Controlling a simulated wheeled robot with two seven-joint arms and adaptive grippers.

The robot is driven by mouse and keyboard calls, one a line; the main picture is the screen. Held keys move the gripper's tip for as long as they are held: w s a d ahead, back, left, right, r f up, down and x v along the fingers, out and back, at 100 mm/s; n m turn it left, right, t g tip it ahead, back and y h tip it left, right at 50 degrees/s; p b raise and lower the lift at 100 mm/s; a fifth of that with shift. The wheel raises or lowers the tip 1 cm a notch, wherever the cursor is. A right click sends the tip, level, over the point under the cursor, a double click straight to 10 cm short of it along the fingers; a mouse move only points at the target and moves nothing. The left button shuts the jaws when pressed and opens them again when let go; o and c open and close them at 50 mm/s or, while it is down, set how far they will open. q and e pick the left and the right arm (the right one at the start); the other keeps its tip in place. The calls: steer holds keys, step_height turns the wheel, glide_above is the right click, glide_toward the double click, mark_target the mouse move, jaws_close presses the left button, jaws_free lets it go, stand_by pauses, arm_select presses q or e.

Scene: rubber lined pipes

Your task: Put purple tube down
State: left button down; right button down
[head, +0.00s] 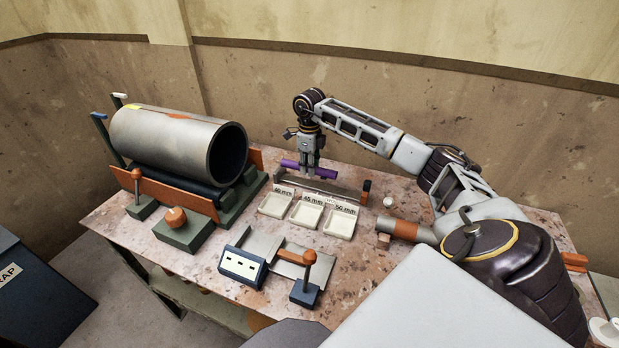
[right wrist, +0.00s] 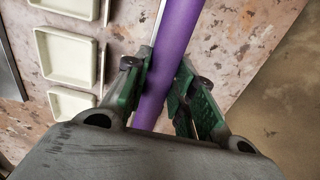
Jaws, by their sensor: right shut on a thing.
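The purple tube (head: 326,173) is held by my right gripper (head: 309,167) above the back of the table, lying roughly level across the fingers. In the right wrist view the purple tube (right wrist: 177,40) runs between the green finger pads of my right gripper (right wrist: 158,95), which are shut on it. The tube's lower end in that view is hidden by the gripper body. Below it in the head view is a long grey bar-like rest (head: 318,187) behind the trays. My left gripper is not in view.
Three white trays (head: 307,213) with size labels stand in front of the tube. A large grey pipe (head: 165,140) lies in a cradle at left. A blue-fronted device (head: 242,268) and an orange-topped lever (head: 307,275) stand at the front.

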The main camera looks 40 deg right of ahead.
mark_target(310, 183)
steer(key=shift+f, duration=0.5)
steer(key=shift+f, duration=1.9)
steer(key=c, duration=1.2)
jaws_free()
steer(key=shift+f, duration=0.1)
steer(key=shift+r, duration=6.1)
